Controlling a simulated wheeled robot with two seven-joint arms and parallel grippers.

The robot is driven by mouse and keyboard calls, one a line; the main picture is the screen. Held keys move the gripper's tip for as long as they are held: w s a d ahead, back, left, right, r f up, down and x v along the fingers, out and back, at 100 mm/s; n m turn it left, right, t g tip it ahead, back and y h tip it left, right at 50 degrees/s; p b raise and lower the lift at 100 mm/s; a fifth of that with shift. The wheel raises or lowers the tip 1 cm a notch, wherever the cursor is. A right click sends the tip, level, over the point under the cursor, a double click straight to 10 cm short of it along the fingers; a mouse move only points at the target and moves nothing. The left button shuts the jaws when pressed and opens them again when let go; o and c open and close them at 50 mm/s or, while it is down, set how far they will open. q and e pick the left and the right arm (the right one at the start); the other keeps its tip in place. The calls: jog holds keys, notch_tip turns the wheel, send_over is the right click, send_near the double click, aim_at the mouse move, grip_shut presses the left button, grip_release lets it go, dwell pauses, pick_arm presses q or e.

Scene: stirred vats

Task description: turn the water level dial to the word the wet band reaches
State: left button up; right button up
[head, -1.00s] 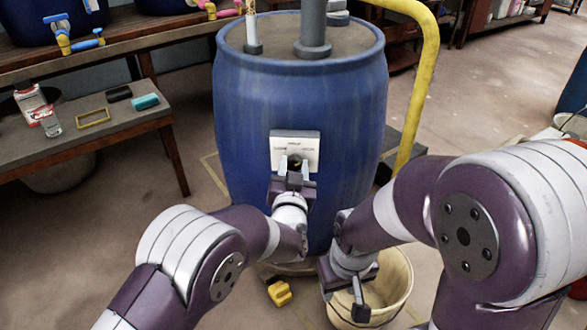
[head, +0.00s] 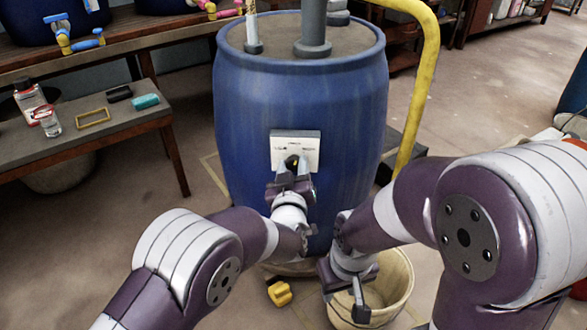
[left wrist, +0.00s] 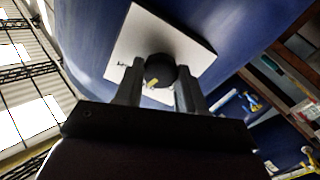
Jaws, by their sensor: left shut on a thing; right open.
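The blue vat (head: 240,110) stands upright in the middle of the head view. A white plate (head: 310,150) on its front carries small words and the black dial (head: 291,161). My left gripper (head: 292,178) is shut on the dial. In the left wrist view, the dial (left wrist: 160,69) sits between the two fingers and its yellow mark points down and to the left; the plate (left wrist: 135,35) lies behind. The words are too small or hidden to read. My right gripper (head: 360,298) is open and empty at the bucket. I cannot make out a wet band.
A cream bucket (head: 400,290) stands at the vat's lower right. A yellow pipe (head: 424,85) rises on the vat's right. A yellow piece (head: 280,293) lies on the floor. A low table (head: 85,135) with small objects is at left.

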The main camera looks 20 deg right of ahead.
pick_arm(q)
jog(key=n, duration=0.1)
jog(key=n+b, duration=0.1)
jog(key=n, duration=0.1)
jog(key=shift+f+n, duration=0.2)
jog(key=shift+n, duration=0.1)
jog(key=n+b, duration=0.1)
jog(key=n, duration=0.2)
jog(key=shift+f+n, duration=0.1)
jog(key=shift+n, duration=0.2)
jog(key=n+b, duration=0.3)
jog(key=n, duration=0.1)
jog(key=shift+n+b, duration=0.6)
jog(key=shift+n, duration=0.6)
jog(key=o, duration=1.1)
jog(key=shift+c, duration=0.2)
jog(key=shift+a, duration=0.1)
